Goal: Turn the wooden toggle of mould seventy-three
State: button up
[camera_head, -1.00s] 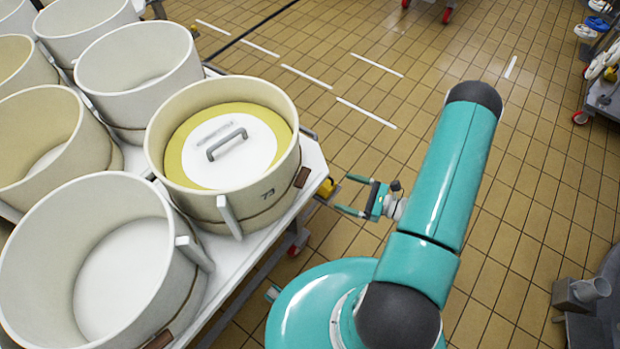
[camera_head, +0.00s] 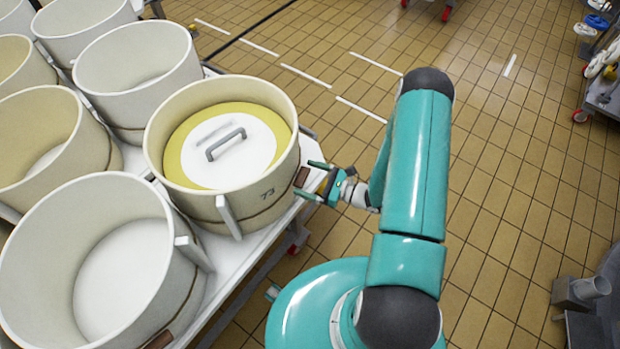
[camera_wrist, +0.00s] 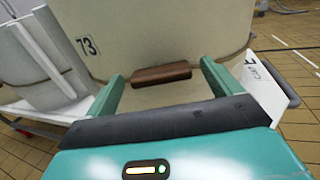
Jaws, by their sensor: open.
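Mould seventy-three (camera_head: 262,208) is a cream round tub on the table, marked "73" on its side, which also shows in the wrist view (camera_wrist: 140,40). Its brown wooden toggle (camera_wrist: 161,74) sits low on the tub wall, lying nearly level in the wrist view. In the head view the toggle (camera_head: 301,176) is just left of my gripper (camera_head: 307,180). My gripper (camera_wrist: 161,84) is open. In the wrist view its two teal fingers reach forward on either side of the toggle, with gaps at both ends. I cannot tell how much depth is left between fingertips and toggle.
A white lid with a grey handle (camera_head: 226,143) lies inside the mould. Empty tubs (camera_head: 100,262) stand beside it on the white table (camera_head: 262,240). A pale upright bar (camera_head: 229,216) stands against the mould's side.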

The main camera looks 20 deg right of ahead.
jog(key=c, duration=1)
jog(key=shift+m, duration=0.3)
jog(key=shift+d+f+m, duration=0.1)
jog(key=shift+m, duration=4.2)
jog(key=shift+f+m, duration=0.1)
jog(key=shift+m, duration=4.2)
jog(key=o, duration=1)
